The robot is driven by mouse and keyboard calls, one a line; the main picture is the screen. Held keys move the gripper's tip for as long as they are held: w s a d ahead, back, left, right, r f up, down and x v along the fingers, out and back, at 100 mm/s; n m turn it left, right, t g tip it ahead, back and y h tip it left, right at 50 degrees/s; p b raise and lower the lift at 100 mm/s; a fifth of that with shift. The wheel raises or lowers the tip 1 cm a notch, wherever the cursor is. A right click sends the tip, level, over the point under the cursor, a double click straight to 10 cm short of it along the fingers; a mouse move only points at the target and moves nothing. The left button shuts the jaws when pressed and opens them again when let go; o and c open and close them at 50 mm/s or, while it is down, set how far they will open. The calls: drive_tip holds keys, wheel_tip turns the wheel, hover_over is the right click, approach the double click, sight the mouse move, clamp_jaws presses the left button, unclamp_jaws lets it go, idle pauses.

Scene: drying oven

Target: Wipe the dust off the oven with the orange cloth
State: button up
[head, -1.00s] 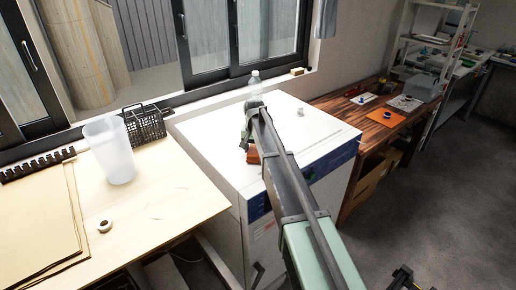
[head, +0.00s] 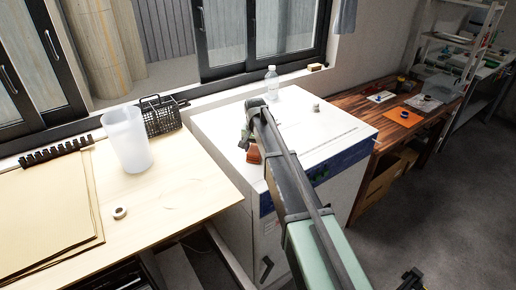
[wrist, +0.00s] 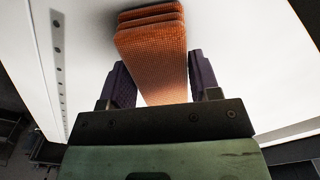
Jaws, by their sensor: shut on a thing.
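The oven (head: 218,124) is a white box with a blue front panel, and its flat top fills much of the wrist view (wrist: 230,40). The orange cloth (wrist: 153,60) is a folded, layered pad between the two dark fingers of my gripper (wrist: 158,82). In the head view a small part of the cloth (head: 254,155) shows beside my gripper (head: 246,138), over the left part of the oven top. My arm hides part of the top. I cannot clearly make out dust, or whether the cloth touches the surface.
A clear bottle (head: 272,82) and a small pale object (head: 316,107) stand on the oven's top. A wooden bench (head: 175,205) at left holds a translucent beaker (head: 128,140), a black wire basket (head: 160,116) and a tape roll (head: 119,213). A brown table (head: 352,110) stands right.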

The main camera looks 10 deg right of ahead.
drive_tip(key=shift+w+a, duration=0.25)
drive_tip(key=shift+w, duration=0.35)
drive_tip(key=shift+w+d, duration=0.5)
drive_tip(key=shift+d, duration=0.7)
drive_tip(key=shift+w+d, duration=0.5)
drive_tip(key=shift+d, duration=0.65)
drive_tip(key=shift+w+d, duration=0.5)
drive_tip(key=shift+d, duration=0.7)
wheel_tip(320, 180, up, 6)
drive_tip(key=p, duration=0.6)
wheel_tip(320, 180, up, 3)
drive_tip(key=p, duration=0.3)
